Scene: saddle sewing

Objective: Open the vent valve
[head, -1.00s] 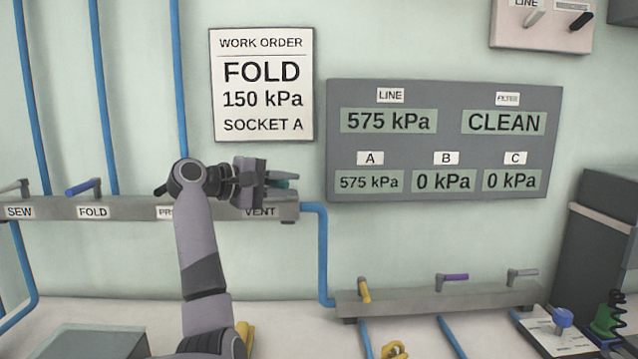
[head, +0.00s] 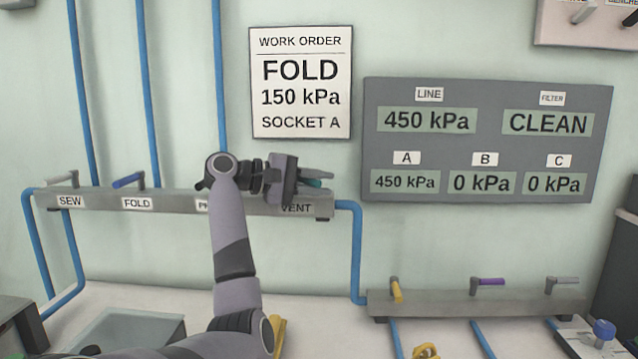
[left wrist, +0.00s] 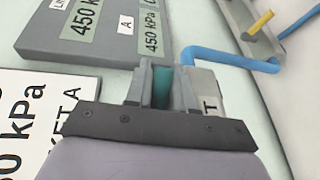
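The vent valve has a teal handle (head: 314,183) at the right end of the upper grey manifold (head: 180,200), above the partly covered VENT label (head: 297,209). My left gripper (head: 318,178) is at this handle. In the left wrist view, the teal handle (left wrist: 162,88) sits between the two fingers of my left gripper (left wrist: 161,78), which appear closed against it on both sides. The handle's pivot is hidden. The panel (head: 487,140) reads LINE 450 kPa and A 450 kPa; B and C read 0 kPa. My right gripper is not in view.
A grey SEW lever (head: 62,178) and a blue FOLD lever (head: 128,180) stand left on the same manifold. My arm partly hides another valve. A lower manifold (head: 440,302) has yellow, purple and grey levers. The work order (head: 301,82) reads FOLD, 150 kPa, SOCKET A.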

